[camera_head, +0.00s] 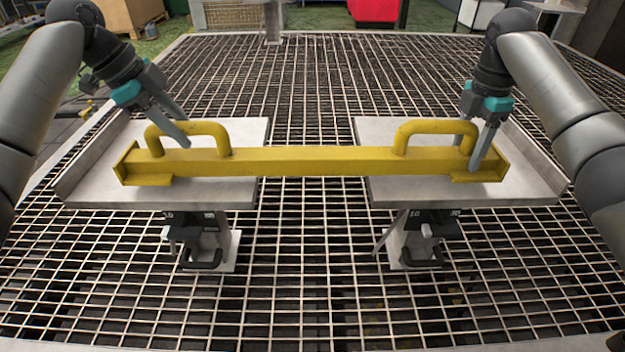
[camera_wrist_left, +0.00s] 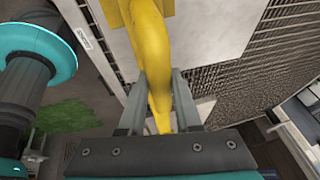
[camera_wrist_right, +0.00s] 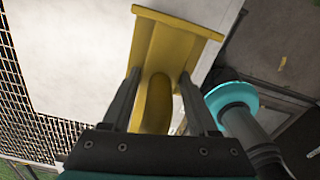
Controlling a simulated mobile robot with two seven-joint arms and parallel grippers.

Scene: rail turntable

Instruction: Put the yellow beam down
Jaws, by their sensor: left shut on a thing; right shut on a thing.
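The yellow beam (camera_head: 310,161) lies level across two pale plates in the head view, one end over the left plate (camera_head: 240,135) and the other over the right plate (camera_head: 380,130). Whether its end feet touch the plates or hang just above them, I cannot tell. My left gripper (camera_head: 180,127) is shut on the beam's left handle (camera_head: 215,128). The left wrist view shows that handle (camera_wrist_left: 152,45) between the fingers. My right gripper (camera_head: 477,145) is shut on the right handle (camera_head: 425,127), near its outer end. The right wrist view shows that handle (camera_wrist_right: 158,100) between the fingers.
Each plate stands on a bracket, left (camera_head: 208,243) and right (camera_head: 420,240), over a metal grid floor (camera_head: 310,270). A gap of bare grid separates the plates. The plates have raised outer edges.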

